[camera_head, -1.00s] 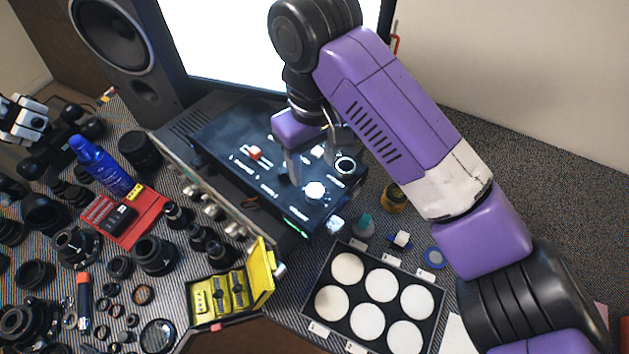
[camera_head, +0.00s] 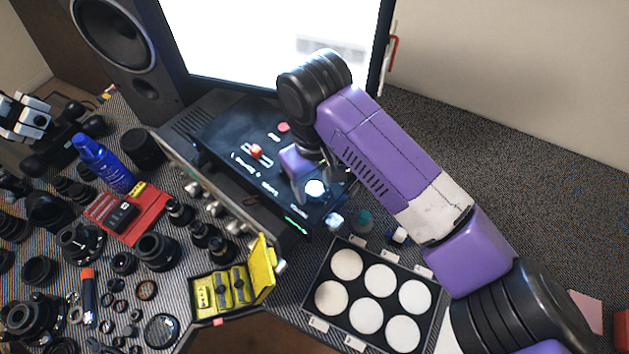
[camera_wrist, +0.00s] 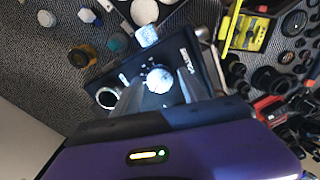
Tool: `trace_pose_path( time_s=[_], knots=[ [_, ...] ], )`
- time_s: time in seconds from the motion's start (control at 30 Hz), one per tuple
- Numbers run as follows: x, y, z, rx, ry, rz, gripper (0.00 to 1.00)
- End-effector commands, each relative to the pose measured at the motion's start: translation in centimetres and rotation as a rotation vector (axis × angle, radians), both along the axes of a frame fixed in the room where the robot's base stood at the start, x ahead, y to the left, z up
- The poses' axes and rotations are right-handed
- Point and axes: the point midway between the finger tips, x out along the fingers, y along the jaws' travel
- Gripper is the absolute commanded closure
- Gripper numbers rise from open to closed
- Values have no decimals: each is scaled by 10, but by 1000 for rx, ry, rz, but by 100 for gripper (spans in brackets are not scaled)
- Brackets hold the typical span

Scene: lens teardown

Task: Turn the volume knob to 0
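The volume knob (camera_head: 316,188) is a white round dial on the front right part of a dark control panel (camera_head: 222,133). In the wrist view the knob (camera_wrist: 160,79) shows between my two fingers, with white lettering beside it on the panel. My gripper (camera_head: 309,184) is over the panel at the knob, pointing down. In the wrist view my gripper (camera_wrist: 160,88) is open, with one finger on each side of the knob. I cannot tell whether the fingers touch it. The knob's pointer mark is too small to read.
A red-capped switch (camera_head: 256,151) and a ringed dial (camera_wrist: 107,97) are also on the panel. A bright cube (camera_head: 335,220) and a teal-capped bottle (camera_head: 363,221) stand near its right corner. A tray of white discs (camera_head: 336,256) lies in front. A monitor (camera_head: 240,40) stands behind.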

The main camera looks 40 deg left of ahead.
Motion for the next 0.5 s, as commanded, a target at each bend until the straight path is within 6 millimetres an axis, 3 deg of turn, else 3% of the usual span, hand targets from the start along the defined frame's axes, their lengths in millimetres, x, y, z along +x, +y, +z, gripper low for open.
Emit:
trace_pose_path(
  time_s=[0.03, 0.23, 0.5],
  knots=[
    [0, 0, 0, 0, 0, 0, 62],
    [0, 0, 0, 0, 0, 0, 100],
    [0, 0, 1, 0, 1, 20, 100]
  ],
)
